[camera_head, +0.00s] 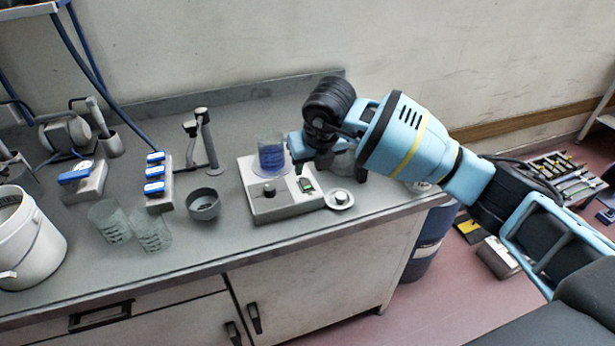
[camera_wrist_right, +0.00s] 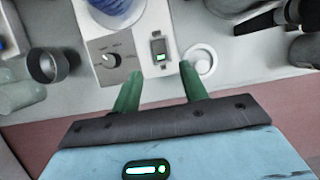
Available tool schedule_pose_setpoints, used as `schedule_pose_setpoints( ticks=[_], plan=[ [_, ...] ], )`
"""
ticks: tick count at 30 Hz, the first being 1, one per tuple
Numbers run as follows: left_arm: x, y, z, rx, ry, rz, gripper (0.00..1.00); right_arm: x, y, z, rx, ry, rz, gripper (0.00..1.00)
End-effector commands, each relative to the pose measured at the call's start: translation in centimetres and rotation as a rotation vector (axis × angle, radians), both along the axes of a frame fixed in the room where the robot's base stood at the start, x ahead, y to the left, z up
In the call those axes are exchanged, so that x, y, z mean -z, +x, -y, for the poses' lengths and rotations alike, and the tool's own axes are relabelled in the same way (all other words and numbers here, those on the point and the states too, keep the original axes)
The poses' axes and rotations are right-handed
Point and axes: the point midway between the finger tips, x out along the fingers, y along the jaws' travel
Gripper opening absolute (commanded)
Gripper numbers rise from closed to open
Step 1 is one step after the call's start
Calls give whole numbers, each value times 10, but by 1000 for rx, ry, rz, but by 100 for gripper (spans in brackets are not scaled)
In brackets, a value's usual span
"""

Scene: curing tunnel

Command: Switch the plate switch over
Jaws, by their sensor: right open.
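The hot plate (camera_head: 283,207) is a pale box on the bench with a dark knob and a small switch on its front part. A beaker of blue liquid (camera_head: 271,157) stands on the plate. My right gripper (camera_head: 304,179) is over the switch side of the plate. In the wrist view its two green fingers (camera_wrist_right: 161,82) are apart and empty, with the switch just beyond and between their tips. My left gripper is not in view.
A small dark bowl (camera_head: 203,204) stands left of the plate, and a round white dish (camera_head: 339,199) lies close to its right. Two clear beakers (camera_head: 151,232), a blue-topped rack (camera_head: 156,181) and a white bucket (camera_head: 27,240) stand further left.

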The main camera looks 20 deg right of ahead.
Motion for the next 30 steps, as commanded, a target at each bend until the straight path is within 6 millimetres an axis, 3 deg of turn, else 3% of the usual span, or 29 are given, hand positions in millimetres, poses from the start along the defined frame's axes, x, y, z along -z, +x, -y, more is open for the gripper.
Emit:
schedule_pose_setpoints(
  ticks=[12, 26, 30],
  plan=[
    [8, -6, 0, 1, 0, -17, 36, 56, 21, -2, 0, 3, -5, 44],
    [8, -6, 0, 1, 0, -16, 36, 66, 26, -2, -2, 2, -1, 44],
    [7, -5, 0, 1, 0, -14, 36, 66, 26, -2, -2, 2, -1, 25]
  ],
)
